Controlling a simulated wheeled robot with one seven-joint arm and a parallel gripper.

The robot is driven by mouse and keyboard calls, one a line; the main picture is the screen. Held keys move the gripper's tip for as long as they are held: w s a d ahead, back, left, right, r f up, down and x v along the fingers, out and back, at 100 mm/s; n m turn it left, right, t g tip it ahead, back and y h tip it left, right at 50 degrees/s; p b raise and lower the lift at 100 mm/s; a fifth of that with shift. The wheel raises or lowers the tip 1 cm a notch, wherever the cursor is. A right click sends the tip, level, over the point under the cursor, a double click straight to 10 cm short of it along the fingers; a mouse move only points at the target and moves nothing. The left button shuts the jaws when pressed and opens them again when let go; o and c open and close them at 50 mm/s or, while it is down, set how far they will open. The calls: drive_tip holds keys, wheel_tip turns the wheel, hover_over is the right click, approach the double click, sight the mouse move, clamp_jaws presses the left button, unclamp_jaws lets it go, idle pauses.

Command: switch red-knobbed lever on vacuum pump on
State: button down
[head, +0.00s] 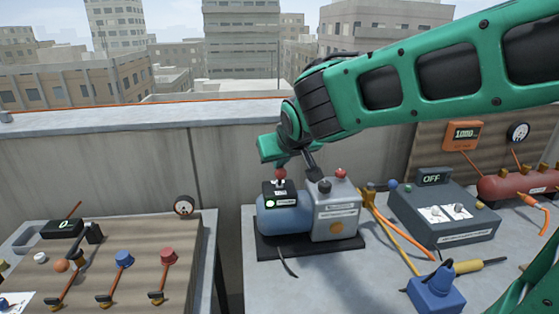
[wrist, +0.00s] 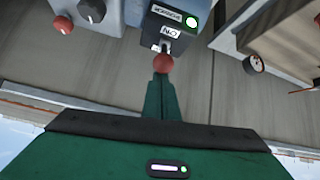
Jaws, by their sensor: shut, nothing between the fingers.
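The vacuum pump (head: 283,222) stands on a black base, with a blue body and a grey box beside it. Its black switch box (head: 279,192) carries a lit green light and also shows in the wrist view (wrist: 160,29). The red-knobbed lever (head: 281,174) stands up from this box; in the wrist view the red knob (wrist: 163,63) sits by the ON label. My green gripper (head: 279,158) is shut and empty. In the wrist view its fingertips (wrist: 161,78) are right at the knob; I cannot tell whether they touch.
Right of the pump are a yellow-orange hose tool (head: 398,236), a grey OFF box (head: 447,217) and a blue block (head: 436,289). A panel with several levers (head: 140,265) is at left. A parapet wall (head: 100,160) runs behind.

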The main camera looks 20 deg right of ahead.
drive_tip(key=shift+s+a+f, duration=0.15)
drive_tip(key=shift+s+f, duration=0.3)
drive_tip(key=w+r, duration=0.3)
drive_tip(key=w, duration=0.1)
drive_tip(key=s+f+v, duration=0.1)
drive_tip(key=v, duration=0.9)
drive_tip(key=shift+s, duration=0.15)
drive_tip(key=shift+a+f, duration=0.1)
drive_tip(key=shift+a, duration=0.05)
